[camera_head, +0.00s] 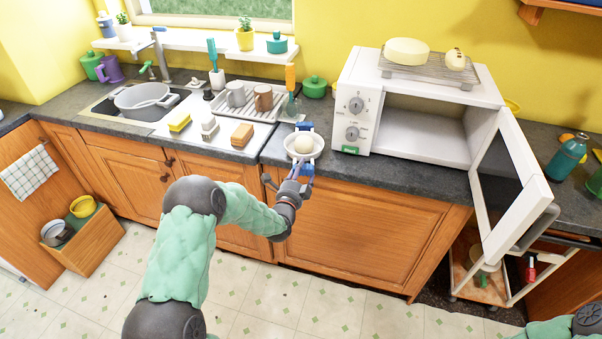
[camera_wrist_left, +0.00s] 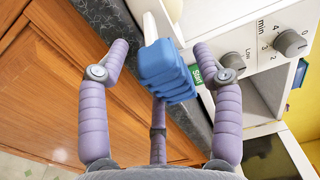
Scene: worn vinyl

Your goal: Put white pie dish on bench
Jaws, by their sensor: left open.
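The white dish (camera_head: 290,153), small and round with a pale ball-shaped thing (camera_head: 303,145) in it, shows at the front edge of the grey bench top (camera_head: 400,181), left of the microwave. My left gripper (camera_head: 304,149) is open around the dish, its blue finger pads on the far and near sides. I cannot tell whether the dish rests on the bench or touches the fingers. In the left wrist view the fingers (camera_wrist_left: 165,75) are spread apart beside the bench front, and a small white edge shows beyond the blue pad. My right gripper is out of view.
The microwave (camera_head: 356,105) stands with its door (camera_head: 510,180) swung open past the bench front. A wire rack (camera_head: 430,70) with two pale items sits on top. A sponge (camera_head: 180,121), a brown block (camera_head: 242,134) and a rack with mugs (camera_head: 263,98) stand left, near the sink pot (camera_head: 145,101).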

